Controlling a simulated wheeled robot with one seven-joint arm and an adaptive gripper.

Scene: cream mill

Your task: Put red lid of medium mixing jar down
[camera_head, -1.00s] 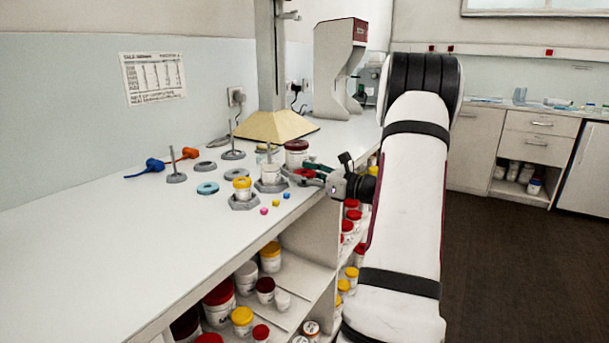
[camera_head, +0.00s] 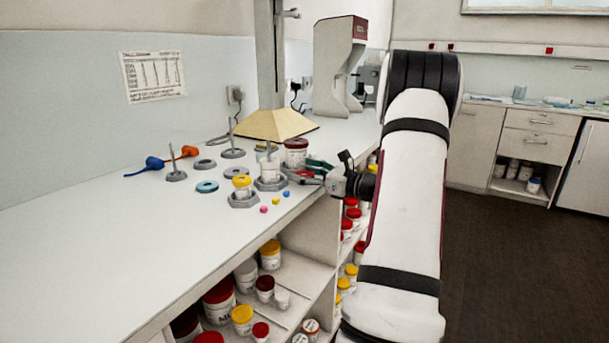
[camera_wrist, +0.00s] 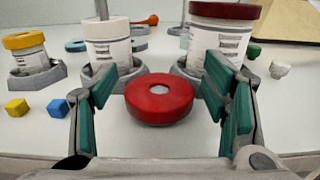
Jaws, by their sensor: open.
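The red lid (camera_wrist: 160,99), a round disc with a pale spot in its middle, lies flat on the white worktop in the wrist view. In the head view it is a small red patch (camera_head: 305,172), partly hidden by the fingers. My gripper (camera_wrist: 161,84) is open, with one green-padded finger to each side of the lid and gaps between. A lidless white jar (camera_wrist: 108,48), which seems to be the medium mixing jar, sits in a grey holder behind and left of the lid. It also shows in the head view (camera_head: 269,171).
A jar with a dark red lid (camera_wrist: 222,40) stands close behind the right finger. The worktop's front edge is close to my gripper. Open worktop (camera_head: 120,240) lies at the left.

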